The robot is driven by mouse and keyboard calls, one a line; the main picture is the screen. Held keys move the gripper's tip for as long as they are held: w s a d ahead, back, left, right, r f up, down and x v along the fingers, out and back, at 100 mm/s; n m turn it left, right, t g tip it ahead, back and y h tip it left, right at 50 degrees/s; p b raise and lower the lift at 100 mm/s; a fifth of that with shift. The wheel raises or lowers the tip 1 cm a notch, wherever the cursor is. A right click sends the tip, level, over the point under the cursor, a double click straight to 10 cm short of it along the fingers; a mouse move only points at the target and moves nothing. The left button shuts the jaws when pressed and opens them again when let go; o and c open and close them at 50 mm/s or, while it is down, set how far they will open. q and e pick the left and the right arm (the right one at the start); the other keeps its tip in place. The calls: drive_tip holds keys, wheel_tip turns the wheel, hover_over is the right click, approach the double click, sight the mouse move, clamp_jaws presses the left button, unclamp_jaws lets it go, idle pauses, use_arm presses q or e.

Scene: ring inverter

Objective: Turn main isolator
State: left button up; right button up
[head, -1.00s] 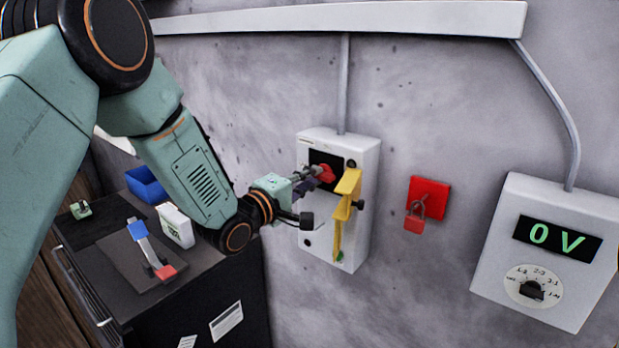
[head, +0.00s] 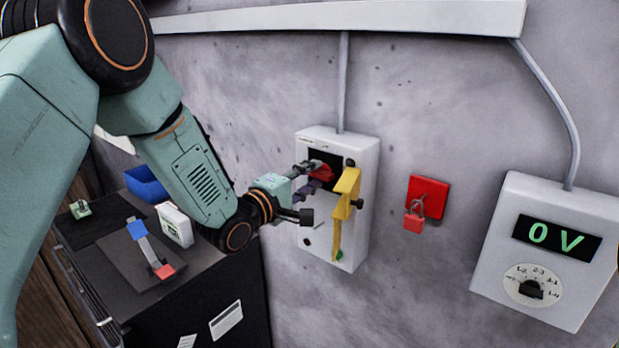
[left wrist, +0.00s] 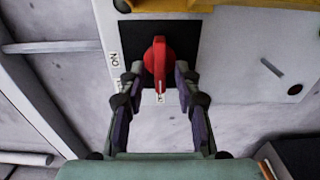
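The main isolator is a white wall box (head: 362,190) with a red rotary knob (head: 321,169) on a black plate. In the left wrist view the red knob (left wrist: 158,60) lies along the picture's vertical, and the label "ON" shows left of the plate. My left gripper (head: 311,178) is at the knob. In the left wrist view its fingertips (left wrist: 156,78) stand on either side of the knob, with a gap visible on each side. My right gripper is not in view.
A yellow bracket (head: 345,205) sticks out from the isolator box beside the knob. A red holder with a padlock (head: 414,215) hangs to the right. A meter (head: 556,240) reads 0 V. A dark cabinet (head: 190,290) with several items stands below my left arm.

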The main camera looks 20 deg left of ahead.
use_arm(q)
drive_tip(key=shift+s, duration=0.1)
drive_tip(key=v, duration=1.2)
idle(0.6)
